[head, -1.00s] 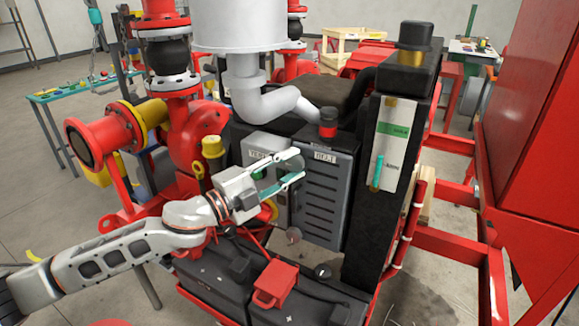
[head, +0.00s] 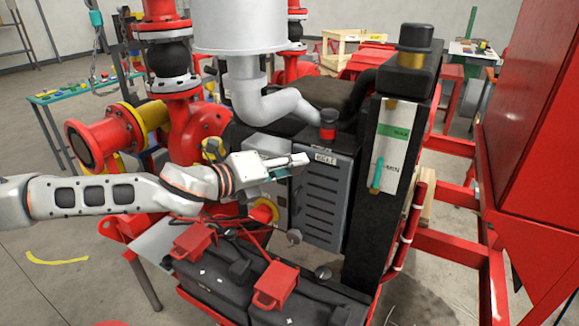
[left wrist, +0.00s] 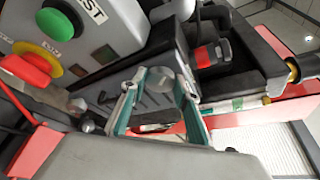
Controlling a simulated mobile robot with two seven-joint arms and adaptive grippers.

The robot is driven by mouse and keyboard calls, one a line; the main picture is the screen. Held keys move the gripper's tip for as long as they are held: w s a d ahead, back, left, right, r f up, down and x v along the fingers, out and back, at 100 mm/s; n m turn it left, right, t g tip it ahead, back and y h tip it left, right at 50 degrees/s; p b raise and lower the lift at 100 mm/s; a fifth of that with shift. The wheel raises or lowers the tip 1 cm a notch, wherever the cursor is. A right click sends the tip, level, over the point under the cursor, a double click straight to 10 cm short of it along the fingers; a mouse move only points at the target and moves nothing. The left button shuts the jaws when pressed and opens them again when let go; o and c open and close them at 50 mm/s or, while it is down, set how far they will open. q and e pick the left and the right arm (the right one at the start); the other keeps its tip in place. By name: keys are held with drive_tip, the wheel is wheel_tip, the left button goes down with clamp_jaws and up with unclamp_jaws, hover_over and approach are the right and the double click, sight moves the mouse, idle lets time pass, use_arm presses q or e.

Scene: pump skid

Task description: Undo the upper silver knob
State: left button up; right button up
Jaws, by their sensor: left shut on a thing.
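The upper silver knob shows in the left wrist view as a round grey head (left wrist: 160,79) between the teal-lined fingertips. In the head view it is hidden behind my gripper, at the left edge of the grey louvred belt cover (head: 321,205). My left gripper (head: 300,163) reaches in from the left, its fingers closed on the knob; it also shows in the left wrist view (left wrist: 163,88). A lower silver knob (head: 294,237) sits at the cover's lower left corner, clear of the gripper. My right gripper is not in view.
A grey control box with a green button (left wrist: 62,24) and a red-and-yellow button (left wrist: 28,70) is beside the gripper. Two red-topped black batteries (head: 274,285) sit below. A black post (head: 372,235) stands to the right, white pipework (head: 270,103) above.

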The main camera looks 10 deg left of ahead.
use_arm(q)
drive_tip(key=shift+s+d+m+y, duration=0.15)
drive_tip(key=shift+m+y, duration=0.75)
drive_tip(key=shift+m, duration=0.45)
drive_tip(key=shift+w+d+m+y, duration=0.1)
drive_tip(key=shift+m+y, duration=0.8)
drive_tip(key=shift+m, duration=0.45)
drive_tip(key=shift+s+f, duration=0.1)
drive_tip(key=o, duration=1.1)
drive_tip(key=v, duration=1.2)
drive_tip(key=shift+d, duration=0.1)
drive_tip(key=shift+d+f, duration=0.1)
